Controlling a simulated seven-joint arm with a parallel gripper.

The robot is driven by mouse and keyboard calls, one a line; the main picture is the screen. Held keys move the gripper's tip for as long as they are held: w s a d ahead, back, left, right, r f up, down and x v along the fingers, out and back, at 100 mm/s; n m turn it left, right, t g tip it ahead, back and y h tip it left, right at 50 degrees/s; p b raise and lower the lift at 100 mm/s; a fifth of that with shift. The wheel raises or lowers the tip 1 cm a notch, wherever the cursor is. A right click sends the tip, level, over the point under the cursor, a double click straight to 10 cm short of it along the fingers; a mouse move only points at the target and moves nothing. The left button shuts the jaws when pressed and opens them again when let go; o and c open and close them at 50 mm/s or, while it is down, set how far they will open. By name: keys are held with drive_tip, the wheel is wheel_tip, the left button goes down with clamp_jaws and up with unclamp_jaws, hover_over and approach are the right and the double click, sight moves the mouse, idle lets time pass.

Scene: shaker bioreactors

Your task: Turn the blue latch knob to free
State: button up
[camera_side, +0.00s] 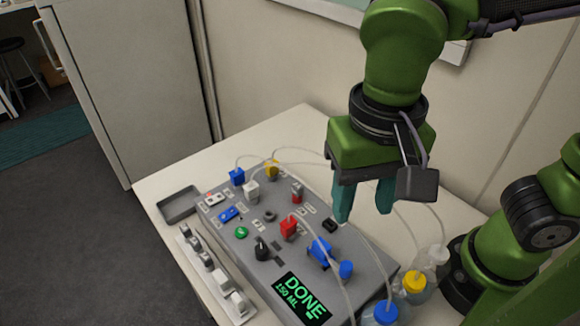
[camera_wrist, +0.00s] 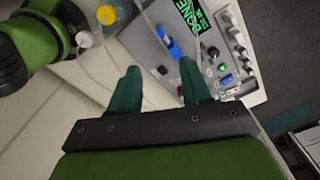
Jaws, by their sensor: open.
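A blue knob with a long handle (camera_side: 320,251) stands on the right part of the grey device panel (camera_side: 262,260), beside the display in the side view. A rounded blue piece (camera_side: 345,269) sits close by it. The wrist view shows the blue knob (camera_wrist: 173,46) as a slanted bar ahead of the fingertips. Its exact latch position cannot be read. My gripper (camera_side: 364,212) is open and empty, with teal fingers pointing down above the panel's back right edge. In the wrist view, my gripper (camera_wrist: 160,66) is apart from the knob.
Capped bottles, one yellow-capped (camera_side: 414,282), stand at right. An empty grey tray (camera_side: 179,205) lies left.

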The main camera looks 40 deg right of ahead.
sight(347, 265)
wheel_tip(347, 265, down, 14)
drive_tip(key=shift+f, duration=0.2)
clamp_jaws()
idle(0.4)
